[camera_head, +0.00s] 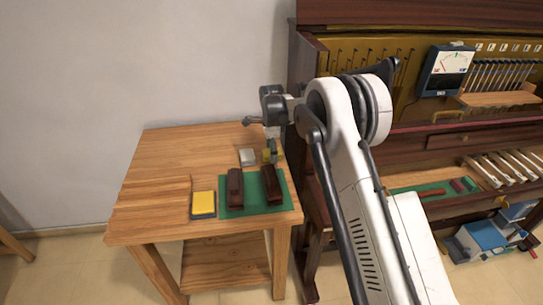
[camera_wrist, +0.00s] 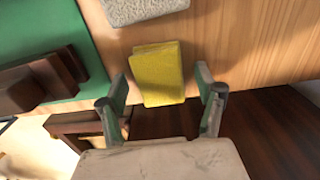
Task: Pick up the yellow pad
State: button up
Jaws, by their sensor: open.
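A yellow pad (camera_wrist: 158,72) lies on the wooden table in the wrist view, ahead of and between my gripper's two fingers. It also shows in the head view (camera_head: 266,156), small and partly hidden by my gripper (camera_head: 272,148). My gripper (camera_wrist: 162,88) is open, with one finger to each side of the pad's near end. I cannot tell whether the fingers touch it or how high they are above the table.
A grey-white pad (camera_head: 248,157) lies just left of the yellow pad. Two dark brown blocks (camera_head: 235,188) stand on a green mat (camera_head: 256,207). A yellow-topped block (camera_head: 203,203) lies at the table's (camera_head: 150,205) front. An open piano (camera_head: 440,150) stands close on the right.

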jog(key=shift+f, duration=0.35)
jog(key=c, duration=1.1)
jog(key=shift+r, duration=0.1)
jog(key=shift+r, duration=0.6)
notch_tip(320, 180, up, 2)
jog(key=shift+r, duration=0.25)
jog(key=s+a+r, duration=0.2)
jog(key=s, duration=0.1)
jog(key=s+a+r, duration=0.2)
jog(key=a, duration=0.1)
jog(key=s+a+r, duration=0.3)
jog(key=shift+s+r, duration=0.1)
jog(key=shift+s, duration=0.2)
